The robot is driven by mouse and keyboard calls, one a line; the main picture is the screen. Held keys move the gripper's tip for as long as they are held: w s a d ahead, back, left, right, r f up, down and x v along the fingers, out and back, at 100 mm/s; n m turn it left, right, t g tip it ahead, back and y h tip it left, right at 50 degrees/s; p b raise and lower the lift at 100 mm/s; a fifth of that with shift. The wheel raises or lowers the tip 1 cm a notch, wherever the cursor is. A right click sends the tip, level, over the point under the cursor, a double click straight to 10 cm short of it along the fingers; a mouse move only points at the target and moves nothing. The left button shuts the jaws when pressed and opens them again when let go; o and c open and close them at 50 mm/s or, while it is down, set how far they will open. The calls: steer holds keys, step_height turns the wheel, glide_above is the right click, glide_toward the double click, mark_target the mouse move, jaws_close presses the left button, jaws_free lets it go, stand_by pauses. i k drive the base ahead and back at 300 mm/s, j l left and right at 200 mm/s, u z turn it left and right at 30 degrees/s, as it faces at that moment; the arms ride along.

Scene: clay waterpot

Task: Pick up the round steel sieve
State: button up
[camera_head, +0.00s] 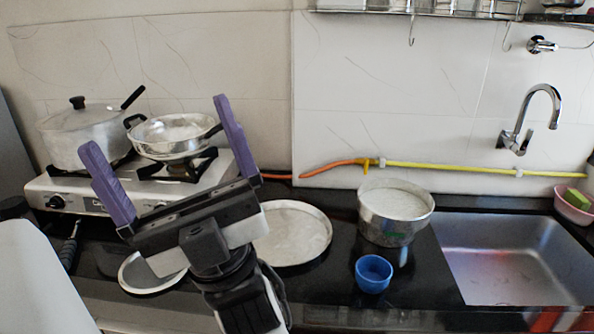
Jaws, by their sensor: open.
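My gripper (157,125) is open and empty, with its two purple fingers spread wide and pointing up toward the stove. A small round steel-rimmed disc (146,280), which looks like the sieve, lies on the dark counter at lower left. My gripper's body hides its upper right part. A larger round flat steel plate or tray (300,235) lies on the counter to the right, its left edge hidden by my gripper. I cannot tell for sure which of the two is the sieve. The gripper appears to touch neither.
A two-burner stove (60,197) holds a lidded pot (82,140) and a steel pan (170,148). A steel pot (385,225) and a blue cup (373,273) stand left of the sink (510,265). A tap (535,110) overhangs the sink. A pink bowl (572,210) sits far right.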

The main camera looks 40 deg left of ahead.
mark_target(395, 205)
steer(key=i+l, duration=0.8)
steer(key=l, duration=0.15)
steer(key=i+l+u, duration=0.15)
steer(key=u, duration=1.5)
steer(key=i, duration=0.5)
